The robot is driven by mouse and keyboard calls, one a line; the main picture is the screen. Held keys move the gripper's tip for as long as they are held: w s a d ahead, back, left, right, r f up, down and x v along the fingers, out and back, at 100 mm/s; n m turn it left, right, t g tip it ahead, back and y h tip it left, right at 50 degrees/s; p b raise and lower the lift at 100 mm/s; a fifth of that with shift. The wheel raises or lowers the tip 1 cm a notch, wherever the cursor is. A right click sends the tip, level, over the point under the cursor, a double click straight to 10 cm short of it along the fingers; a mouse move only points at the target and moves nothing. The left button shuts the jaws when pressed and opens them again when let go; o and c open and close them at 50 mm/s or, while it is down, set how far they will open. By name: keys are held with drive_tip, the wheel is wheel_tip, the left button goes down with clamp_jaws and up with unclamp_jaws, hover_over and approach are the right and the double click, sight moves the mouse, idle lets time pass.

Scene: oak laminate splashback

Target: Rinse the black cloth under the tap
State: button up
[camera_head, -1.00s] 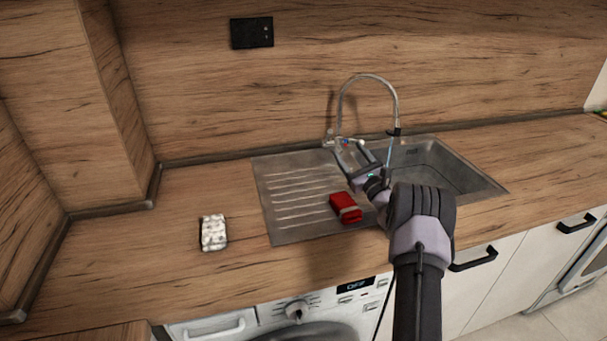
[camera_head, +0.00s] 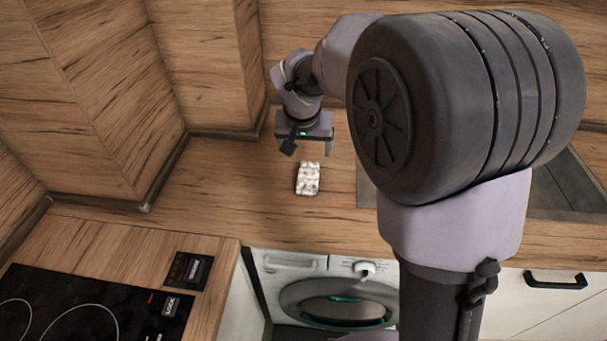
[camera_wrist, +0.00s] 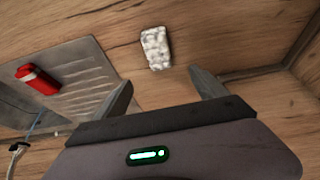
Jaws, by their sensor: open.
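A small folded cloth, white with a grey-black pattern (camera_head: 308,178), lies on the worktop left of the sink; it also shows in the wrist view (camera_wrist: 156,48). No plain black cloth shows. My gripper (camera_head: 309,149) is open and empty, above and apart from the patterned cloth. In the wrist view my fingertips (camera_wrist: 163,85) spread either side of the space before it. A red folded bundle (camera_wrist: 38,79) lies on the sink's drainer (camera_wrist: 85,85). The tap (camera_wrist: 17,147) is partly visible at lower left in the wrist view, with a thin bluish line beside it. My arm hides it in the head view.
A black hob (camera_head: 75,305) is at front left. A washing machine (camera_head: 340,300) is under the worktop (camera_head: 240,185). Wooden walls meet in a corner behind my gripper. The sink (camera_head: 570,190) is at right, largely hidden by my arm.

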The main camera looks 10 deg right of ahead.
drive_tip(key=b, duration=0.3)
approach(308, 174)
drive_tip(key=x, duration=0.5)
drive_tip(key=shift+w+r, duration=0.15)
drive_tip(key=shift+w, duration=0.15)
drive_tip(key=shift+s+b+x, duration=0.15)
drive_tip(key=shift+b+x, duration=0.55)
drive_tip(key=shift+x, duration=0.6)
drive_tip(key=shift+s+b+x, duration=0.2)
drive_tip(key=shift+b+x, duration=0.45)
drive_tip(key=shift+x, duration=0.65)
drive_tip(key=shift+f, duration=0.25)
drive_tip(key=c, duration=1.6)
